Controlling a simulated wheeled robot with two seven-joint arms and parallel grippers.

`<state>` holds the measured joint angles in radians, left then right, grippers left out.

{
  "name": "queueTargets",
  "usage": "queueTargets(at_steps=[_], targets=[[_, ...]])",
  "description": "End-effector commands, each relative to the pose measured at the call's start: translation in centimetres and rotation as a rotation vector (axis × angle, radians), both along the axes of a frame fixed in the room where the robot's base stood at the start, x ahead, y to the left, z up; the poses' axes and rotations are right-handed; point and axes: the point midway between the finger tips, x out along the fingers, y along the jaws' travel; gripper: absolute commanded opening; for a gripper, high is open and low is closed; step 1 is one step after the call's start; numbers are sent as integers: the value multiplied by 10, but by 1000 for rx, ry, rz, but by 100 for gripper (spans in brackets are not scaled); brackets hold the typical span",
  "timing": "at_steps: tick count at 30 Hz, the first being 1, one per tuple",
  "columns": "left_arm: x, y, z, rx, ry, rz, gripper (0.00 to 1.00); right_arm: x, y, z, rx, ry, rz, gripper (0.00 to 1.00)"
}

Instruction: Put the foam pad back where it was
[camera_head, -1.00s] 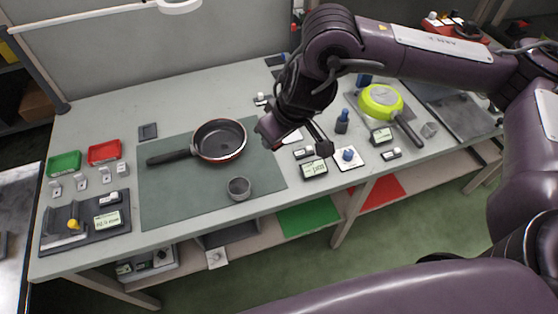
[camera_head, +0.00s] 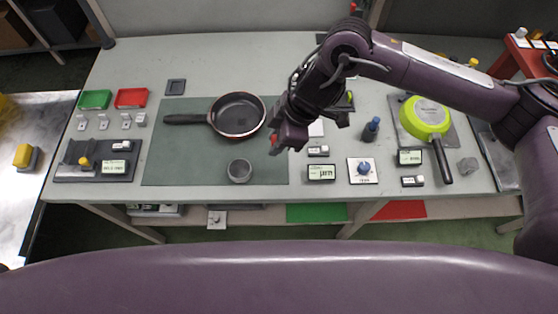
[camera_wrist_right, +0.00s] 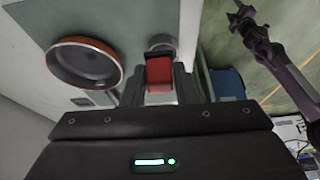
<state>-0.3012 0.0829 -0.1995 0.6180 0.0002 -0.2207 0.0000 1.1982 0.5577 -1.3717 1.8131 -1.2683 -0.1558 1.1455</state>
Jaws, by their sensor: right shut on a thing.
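The foam pad, a red block (camera_wrist_right: 160,75), sits between the jaws of my right gripper (camera_wrist_right: 158,88) in the wrist view. In the head view my right gripper (camera_head: 281,143) is above the right edge of the green mat (camera_head: 200,171), right of the dark pan (camera_head: 238,115). Only a bit of red shows at its tip there. My left gripper (camera_wrist_right: 242,14) seems to be the dark one at the top of the wrist view, away from the table; its jaws are too small to judge. It is outside the head view.
A grey cup (camera_head: 240,171) stands on the mat near the front edge. Displays, a blue-knobbed plate (camera_head: 363,171) and a dark blue bottle (camera_head: 371,129) stand right of it, with a lime pan (camera_head: 426,117) beyond. Red (camera_head: 131,98) and green trays (camera_head: 96,100) are at left.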

Motion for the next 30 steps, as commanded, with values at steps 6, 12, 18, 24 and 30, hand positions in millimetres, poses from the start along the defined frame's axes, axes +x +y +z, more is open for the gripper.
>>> queueTargets(at_steps=[6,12,18,24,30], targets=[[-2,2,8,2,3,1,49,0,-1,-54,-3,3,-4,8],[-1,0,10,-1,1,1,49,0,0,-78,0,0,-2,8],[1,-3,14,-4,-3,2,49,0,0,-104,-2,2,-4,8],[3,-4,16,-5,-5,2,49,1,-1,-123,-1,-1,-3,8],[4,-4,15,-5,-6,1,49,1,-1,-123,0,-1,-2,8]])
